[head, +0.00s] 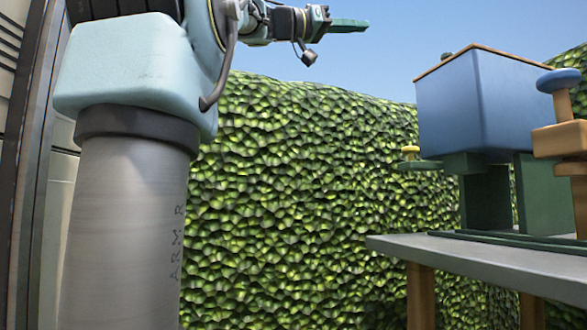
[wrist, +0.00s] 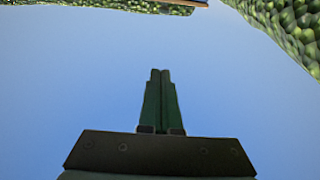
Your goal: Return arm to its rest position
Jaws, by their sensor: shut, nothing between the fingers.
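My gripper (head: 348,25) is raised high at the top of the head view, pointing right, against the sky. Its green fingers are together and empty. In the wrist view my gripper (wrist: 160,75) also shows with both fingers side by side, touching, and only blue sky around them. My arm rises from a grey column at the left of the head view. The gripper is well apart from the table and everything on it.
A grey table (head: 480,262) stands at the right, carrying a blue box (head: 480,100) on green supports and a wooden post with a blue knob (head: 558,80). A tall green hedge (head: 300,190) fills the background. Open air surrounds the gripper.

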